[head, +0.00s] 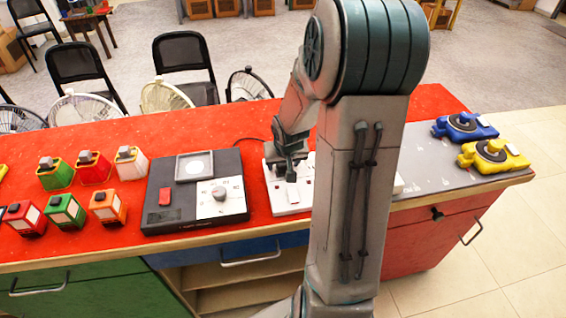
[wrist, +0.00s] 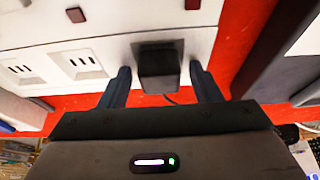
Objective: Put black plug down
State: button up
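The black plug (wrist: 158,67) is at one end of the white socket strip (wrist: 105,25) in the wrist view, against its face. Whether its pins are in the socket cannot be seen. My gripper (wrist: 160,66) is open around the plug, with a finger on each side and a small gap to each. In the head view my gripper (head: 290,172) is over the white socket strip (head: 286,202) on the red tabletop. My arm hides the strip's middle there, and the plug cannot be told apart from the gripper.
A black device with a dial (head: 195,192) stands close left of the strip. Several coloured boxes (head: 93,168) stand further left. A blue device (head: 464,127) and a yellow device (head: 492,155) are on the grey right end. Chairs and fans stand behind the counter.

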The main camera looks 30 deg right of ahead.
jog(key=shift+r+p, duration=0.25)
jog(key=shift+p, duration=0.05)
jog(key=p+v, duration=0.3)
jog(key=v, duration=0.7)
jog(key=s+a+r+n, duration=0.1)
jog(key=s+a+r, duration=0.3)
jog(key=s+a, duration=0.2)
jog(key=s+a+r+n+g+y, duration=0.1)
jog(key=s+a+r+n, duration=0.1)
jog(key=s+a+r, duration=0.2)
jog(key=s+a, duration=0.3)
jog(key=s, duration=0.2)
jog(key=shift+s+r, duration=0.2)
jog(key=shift+r, duration=0.15)
